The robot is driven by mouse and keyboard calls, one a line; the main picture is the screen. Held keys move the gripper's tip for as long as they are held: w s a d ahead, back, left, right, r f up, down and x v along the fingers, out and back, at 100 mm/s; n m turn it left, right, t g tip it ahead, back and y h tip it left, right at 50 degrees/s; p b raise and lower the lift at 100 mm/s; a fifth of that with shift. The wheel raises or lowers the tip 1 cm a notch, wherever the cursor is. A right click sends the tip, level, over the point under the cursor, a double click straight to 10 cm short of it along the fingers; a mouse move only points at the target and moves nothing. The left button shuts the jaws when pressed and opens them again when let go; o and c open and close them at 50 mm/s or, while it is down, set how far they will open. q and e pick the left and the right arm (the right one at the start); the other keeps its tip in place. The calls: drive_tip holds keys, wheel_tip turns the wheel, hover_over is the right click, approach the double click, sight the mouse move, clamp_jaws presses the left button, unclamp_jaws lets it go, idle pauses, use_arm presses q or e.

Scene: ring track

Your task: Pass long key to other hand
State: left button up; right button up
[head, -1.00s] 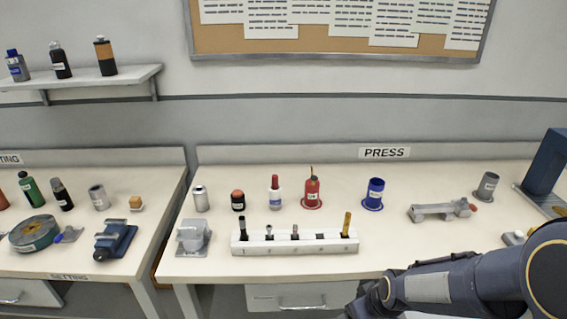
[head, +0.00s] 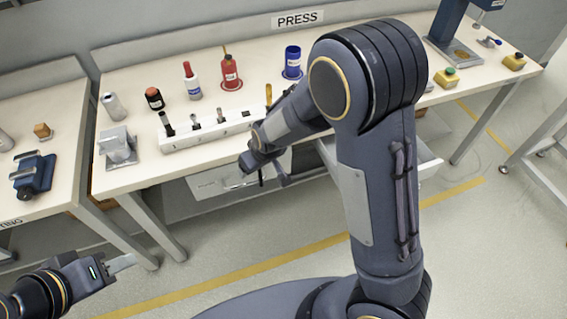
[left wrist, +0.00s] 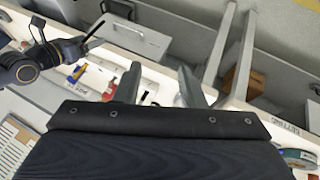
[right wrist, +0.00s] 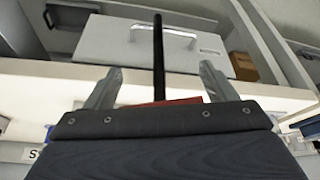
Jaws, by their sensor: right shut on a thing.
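The long key (right wrist: 158,55) shows in the right wrist view as a thin black rod standing up between the fingers. A red part (right wrist: 165,102) lies at its base, mostly hidden by the gripper body. My right gripper (right wrist: 160,88) is shut on the key. In the head view my right gripper (head: 262,168) is in front of the bench edge, small and partly dark against the drawer. My left gripper (head: 118,264) is at the lower left of the head view, apart from the right one. Its fingers stand apart and empty in the left wrist view (left wrist: 158,88).
A white slotted block (head: 182,139) with several small tools stands on the press bench (head: 140,180). Bottles, a red can (head: 230,74) and a blue cup (head: 292,62) stand behind it. A grey fixture (head: 117,150) is at its left. Open floor (head: 200,270) lies before the bench.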

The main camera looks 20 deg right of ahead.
use_arm(q)
drive_tip(key=w+d+f+m+g+y, duration=0.2)
drive_tip(key=w+d+f+m+y, duration=0.25)
drive_tip(key=m, duration=0.45)
drive_tip(key=w+d+f+m+g+y, duration=0.1)
drive_tip(key=w+d+f+m+y, duration=0.1)
drive_tip(key=w+f+m+y, duration=0.45)
drive_tip(key=w+d+f+m+t+h, duration=0.1)
drive_tip(key=w+d+m+t, duration=0.35)
drive_tip(key=d+m, duration=0.4)
drive_tip(key=w+d+f+m+t+h, duration=0.1)
drive_tip(key=w+d+f+m+t, duration=0.15)
drive_tip(key=d+m+t, duration=0.4)
drive_tip(key=w+a+f+m, duration=0.1)
drive_tip(key=w+a+f, duration=0.1)
drive_tip(key=w, duration=0.3)
drive_tip(key=w+a+f+m+g, duration=0.1)
drive_tip(key=w+a+f, duration=0.1)
drive_tip(key=w, duration=0.3)
drive_tip(key=shift+w, duration=0.35)
use_arm(e)
drive_tip(key=w+a+r+n+y, duration=0.1)
drive_tip(key=w+a+n, duration=0.1)
drive_tip(key=a, duration=0.5)
drive_tip(key=w+a+r+n+g, duration=0.1)
drive_tip(key=w+a+r+n, duration=0.1)
drive_tip(key=a, duration=0.5)
drive_tip(key=shift+w+a+n+y, duration=0.15)
drive_tip(key=shift+w+n+y, duration=0.25)
drive_tip(key=shift+n, duration=0.1)
